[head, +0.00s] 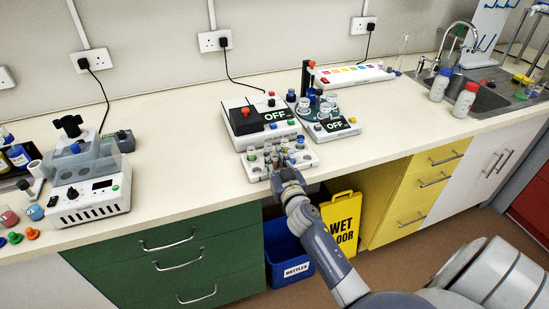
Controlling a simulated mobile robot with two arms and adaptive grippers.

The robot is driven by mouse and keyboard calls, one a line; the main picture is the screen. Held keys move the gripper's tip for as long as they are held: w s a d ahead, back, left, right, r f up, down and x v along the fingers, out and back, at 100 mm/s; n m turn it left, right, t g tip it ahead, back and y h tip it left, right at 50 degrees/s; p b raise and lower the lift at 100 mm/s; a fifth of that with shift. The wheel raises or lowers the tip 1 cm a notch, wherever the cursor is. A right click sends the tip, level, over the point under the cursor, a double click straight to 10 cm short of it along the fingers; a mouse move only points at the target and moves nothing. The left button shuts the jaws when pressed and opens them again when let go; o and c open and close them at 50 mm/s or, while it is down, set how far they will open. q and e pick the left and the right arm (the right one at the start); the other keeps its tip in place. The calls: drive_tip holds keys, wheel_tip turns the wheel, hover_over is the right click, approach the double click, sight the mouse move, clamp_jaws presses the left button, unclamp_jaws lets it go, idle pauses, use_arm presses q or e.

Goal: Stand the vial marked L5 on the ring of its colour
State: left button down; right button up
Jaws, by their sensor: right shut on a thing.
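A white vial rack (308,160) stands at the front edge of the bench, with several small vials with coloured caps (300,143) in it. My right gripper (284,170) reaches over the rack's front side from below. It is shut on what seems to be a vial at the rack; the fingers hide most of it. I cannot tell whether that vial is clear of its hole. The mark L5 is too small to read on any vial, and I cannot make out the coloured rings. My left gripper is out of view.
A white strip with coloured squares (350,75) lies at the back. Bench (175,125) is bare left of the rack. A blue bin (287,250) stands below.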

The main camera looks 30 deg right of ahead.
drive_tip(key=shift+f, duration=0.2)
drive_tip(key=o, duration=0.9)
drive_tip(key=shift+c, duration=0.2)
